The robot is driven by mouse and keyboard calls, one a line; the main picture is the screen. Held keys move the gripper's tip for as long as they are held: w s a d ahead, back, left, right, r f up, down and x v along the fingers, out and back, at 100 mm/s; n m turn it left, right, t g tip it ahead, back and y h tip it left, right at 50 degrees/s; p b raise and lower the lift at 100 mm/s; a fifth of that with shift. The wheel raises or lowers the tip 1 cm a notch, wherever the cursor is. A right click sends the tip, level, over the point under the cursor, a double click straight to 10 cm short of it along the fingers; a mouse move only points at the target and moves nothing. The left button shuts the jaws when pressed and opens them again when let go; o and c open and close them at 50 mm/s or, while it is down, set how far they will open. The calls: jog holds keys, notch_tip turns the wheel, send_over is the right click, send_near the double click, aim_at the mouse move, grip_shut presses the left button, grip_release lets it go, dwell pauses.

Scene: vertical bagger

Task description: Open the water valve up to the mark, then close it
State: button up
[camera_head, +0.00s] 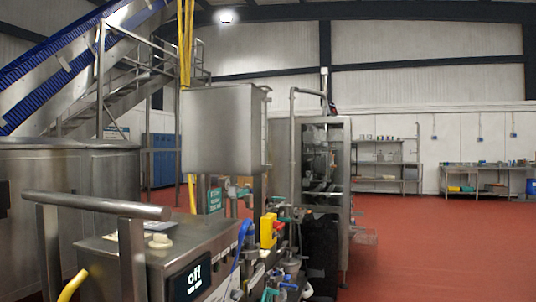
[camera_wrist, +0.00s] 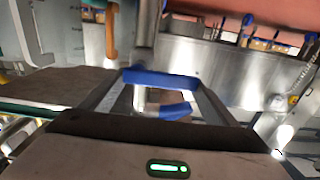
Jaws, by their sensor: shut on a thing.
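My gripper (camera_wrist: 160,100) shows in the wrist view, with its dark body and a green light at the bottom. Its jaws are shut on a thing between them. A blue part (camera_wrist: 172,112) shows there, beside a blue bar (camera_wrist: 158,78); I cannot tell whether either belongs to the water valve. A steel pipe (camera_wrist: 146,25) rises just beyond the jaws. In the head view, several blue and teal handles crowd the pipework at the lower middle, including a blue handle (camera_head: 240,243). I cannot tell which one is the water valve. No mark can be made out.
A steel cabinet with a dark "off" panel (camera_head: 193,279) and a steel rail (camera_head: 95,205) stand close at the lower left. A yellow box (camera_head: 267,230) sits among the pipes below a steel tank (camera_head: 222,130). Red floor (camera_head: 440,250) is clear to the right.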

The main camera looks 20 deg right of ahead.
jog(key=shift+c, duration=1.4)
jog(key=shift+w+d+r+m, duration=0.1)
jog(key=shift+r+m, duration=0.1)
jog(key=shift+m, duration=0.45)
jog(key=shift+w+r+m, duration=0.1)
jog(key=shift+r+m, duration=0.05)
jog(key=shift+m, duration=0.5)
jog(key=m, duration=0.2)
jog(key=shift+w+d+r+m, duration=0.15)
jog(key=shift+w+r+m, duration=0.05)
jog(key=shift+r+m, duration=0.15)
